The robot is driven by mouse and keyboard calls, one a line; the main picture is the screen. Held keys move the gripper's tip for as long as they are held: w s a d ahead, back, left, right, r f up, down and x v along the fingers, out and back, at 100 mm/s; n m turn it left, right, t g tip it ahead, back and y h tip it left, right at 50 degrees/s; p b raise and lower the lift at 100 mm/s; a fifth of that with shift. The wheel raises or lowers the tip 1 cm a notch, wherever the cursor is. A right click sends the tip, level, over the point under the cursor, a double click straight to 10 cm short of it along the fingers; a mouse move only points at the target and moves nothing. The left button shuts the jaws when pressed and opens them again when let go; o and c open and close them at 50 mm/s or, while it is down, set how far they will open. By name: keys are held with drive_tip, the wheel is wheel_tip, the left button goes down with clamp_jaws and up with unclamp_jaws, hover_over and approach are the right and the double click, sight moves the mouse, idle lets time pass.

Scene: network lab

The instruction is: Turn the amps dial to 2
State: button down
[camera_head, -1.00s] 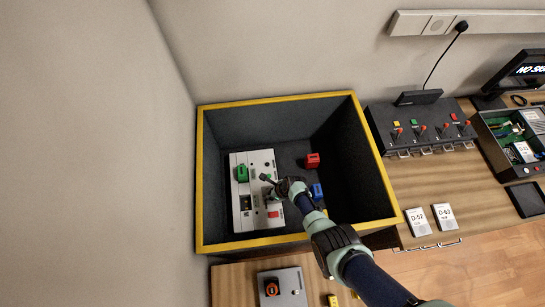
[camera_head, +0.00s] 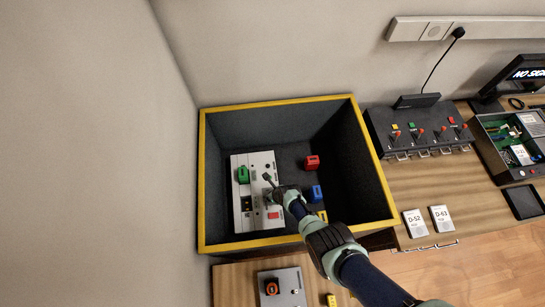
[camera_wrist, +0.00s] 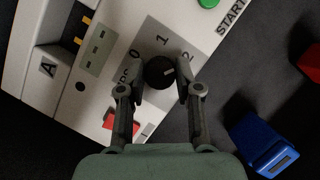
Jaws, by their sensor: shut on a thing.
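The amps dial (camera_wrist: 160,72) is a small round black knob with a white mark. It sits on a grey plate on a white device (camera_head: 241,207), with 0, 1 and 2 printed around it. The white mark points to the right, roughly toward the 2. My gripper (camera_wrist: 159,74) is shut on the dial, one finger on each side. In the head view my gripper (camera_head: 275,190) is over the right part of the device and hides the dial.
The device lies in a dark box with a yellow rim (camera_head: 202,180). A blue block (camera_head: 315,192) and a red block (camera_head: 312,162) lie to its right. A green part (camera_head: 243,174) stands on the device. A lever panel (camera_head: 420,125) is outside the box.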

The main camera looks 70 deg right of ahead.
drive_tip(key=c, duration=0.8)
unclamp_jaws()
drive_tip(key=v, duration=1.2)
drive_tip(key=shift+w, duration=0.1)
